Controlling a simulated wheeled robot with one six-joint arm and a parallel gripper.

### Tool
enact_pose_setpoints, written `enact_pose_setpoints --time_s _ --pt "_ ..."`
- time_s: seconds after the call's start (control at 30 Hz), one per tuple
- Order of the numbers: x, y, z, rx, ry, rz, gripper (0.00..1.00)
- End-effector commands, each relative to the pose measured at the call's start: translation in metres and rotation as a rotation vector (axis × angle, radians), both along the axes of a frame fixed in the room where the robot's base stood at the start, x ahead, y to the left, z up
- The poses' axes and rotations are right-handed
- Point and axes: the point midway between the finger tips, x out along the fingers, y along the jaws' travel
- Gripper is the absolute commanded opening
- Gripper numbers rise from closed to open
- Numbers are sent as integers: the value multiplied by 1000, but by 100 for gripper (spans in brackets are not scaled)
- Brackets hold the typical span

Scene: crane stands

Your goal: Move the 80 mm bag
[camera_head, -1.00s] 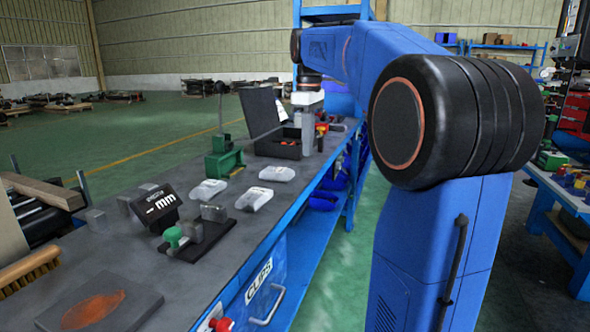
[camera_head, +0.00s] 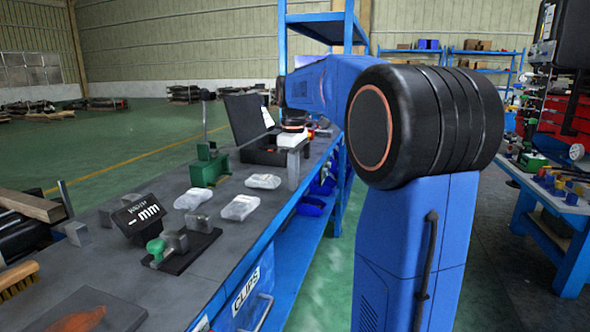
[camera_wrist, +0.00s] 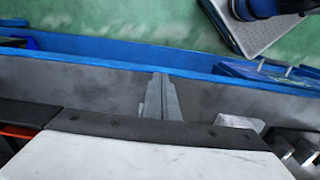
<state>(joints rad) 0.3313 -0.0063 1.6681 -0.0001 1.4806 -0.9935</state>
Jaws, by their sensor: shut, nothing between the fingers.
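Three pale clear bags lie flat on the grey bench in the head view: a left one (camera_head: 192,199), a front one (camera_head: 240,207) and a far one (camera_head: 262,181). I cannot read sizes on them, so I cannot tell which is the 80 mm bag. My gripper (camera_head: 293,184) points down over the bench, to the right of the far bag and apart from it. Its grey fingers are shut and empty; they also show in the wrist view (camera_wrist: 161,98). A pale corner in the wrist view (camera_wrist: 240,122), partly hidden by my gripper, may be a bag.
An open black case (camera_head: 262,153) stands behind the bags, beside my gripper. A green stand (camera_head: 209,168) with an upright rod is left of it. A black "mm" display (camera_head: 140,218) and a green-knobbed fixture (camera_head: 178,248) stand nearer. The bench's blue edge (camera_head: 262,243) runs along the right.

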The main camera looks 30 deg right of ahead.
Motion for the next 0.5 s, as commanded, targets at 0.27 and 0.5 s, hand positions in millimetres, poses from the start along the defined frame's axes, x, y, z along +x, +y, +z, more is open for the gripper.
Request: enact_pose_setpoints --time_s 0.27,0.5 --pt "23 18 1 0 -1 3 0" --pt "28 22 1 0 0 1 0"
